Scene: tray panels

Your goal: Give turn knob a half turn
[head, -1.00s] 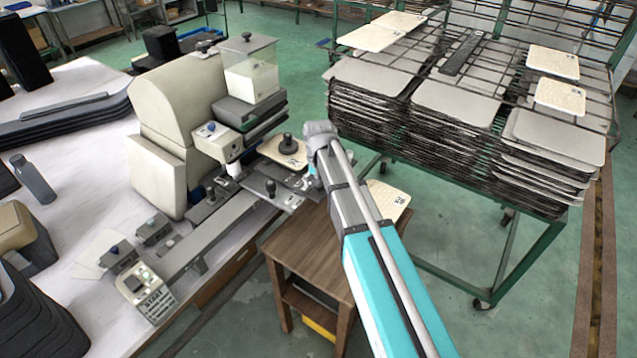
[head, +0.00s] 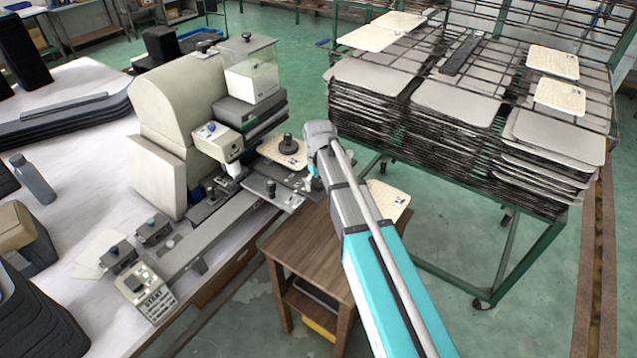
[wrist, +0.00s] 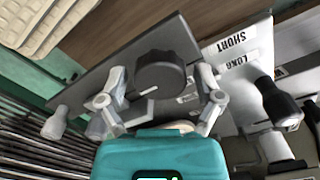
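In the wrist view a round black turn knob (wrist: 158,72) with a short white pointer mark sits on a dark grey plate (wrist: 100,85). My gripper (wrist: 162,80) is open, with one grey finger on each side of the knob. Gaps show between the fingers and the knob, so it is not gripped. In the head view my gripper (head: 313,172) is mostly hidden by the end of my arm, at the right end of the machine. I cannot tell this knob clearly in the head view.
A white panel lettered SHORT and LONG (wrist: 232,48) stands beside the plate, with a black-capped post (wrist: 279,97) near it. A grey post (wrist: 56,123) is at the plate's left. A wooden stool (head: 305,245) and a green rack of trays (head: 470,105) flank my arm.

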